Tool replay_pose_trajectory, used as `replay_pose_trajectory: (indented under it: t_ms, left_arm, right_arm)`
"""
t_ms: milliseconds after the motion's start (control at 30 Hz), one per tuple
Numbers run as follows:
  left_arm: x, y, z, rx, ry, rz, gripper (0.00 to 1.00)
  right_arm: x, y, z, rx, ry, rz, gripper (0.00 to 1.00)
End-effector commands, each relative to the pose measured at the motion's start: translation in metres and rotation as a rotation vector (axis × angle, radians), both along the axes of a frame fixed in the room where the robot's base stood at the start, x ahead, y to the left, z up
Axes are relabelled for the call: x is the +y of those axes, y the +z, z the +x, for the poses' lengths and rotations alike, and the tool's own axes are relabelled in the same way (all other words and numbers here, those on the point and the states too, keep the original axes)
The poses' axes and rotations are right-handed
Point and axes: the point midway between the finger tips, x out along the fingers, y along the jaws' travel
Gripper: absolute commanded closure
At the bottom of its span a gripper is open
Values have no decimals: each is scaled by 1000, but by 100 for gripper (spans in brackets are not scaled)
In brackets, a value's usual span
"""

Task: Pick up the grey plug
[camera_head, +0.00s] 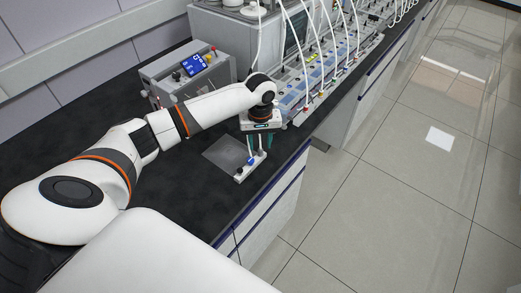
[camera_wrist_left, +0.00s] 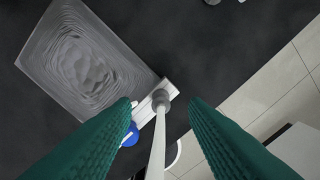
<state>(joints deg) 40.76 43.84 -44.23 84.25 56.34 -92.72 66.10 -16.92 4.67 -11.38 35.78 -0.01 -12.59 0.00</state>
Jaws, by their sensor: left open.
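The grey plug (camera_wrist_left: 160,97) is a small round grey piece at the end of a white tube (camera_wrist_left: 157,140) in the left wrist view. It lies over a white strip-shaped holder (camera_wrist_left: 144,113), which also shows in the head view (camera_head: 241,175) near the bench edge. My left gripper (camera_wrist_left: 161,104) is open, with its green fingers on either side of the plug in the picture. I cannot tell how far above it the fingers are. In the head view the gripper (camera_head: 259,142) points down over the holder, and the plug is too small to make out. My right gripper is not in view.
A grey square plate (camera_head: 225,150) with a ridged pattern lies beside the holder on the black bench (camera_head: 50,150). A blue round piece (camera_wrist_left: 131,134) is next to the holder. A grey box with a blue display (camera_head: 196,65) and a row of tubed reactors (camera_head: 325,75) stand behind.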

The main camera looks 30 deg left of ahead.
Motion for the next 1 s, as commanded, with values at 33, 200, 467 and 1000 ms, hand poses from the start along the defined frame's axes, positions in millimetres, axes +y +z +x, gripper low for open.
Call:
replay_pose_trajectory:
  t_ms: [33,200,467,1000]
  left_arm:
    - [-1,-6,-1,3,1,1,60]
    - [-1,-27,-1,1,0,0,60]
    - [-1,-31,0,-1,-1,0,60]
    - [-1,-30,0,-1,-1,1,100]
  right_arm:
    - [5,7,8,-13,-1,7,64]
    - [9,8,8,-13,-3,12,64]
    - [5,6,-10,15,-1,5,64]
    - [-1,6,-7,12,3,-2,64]
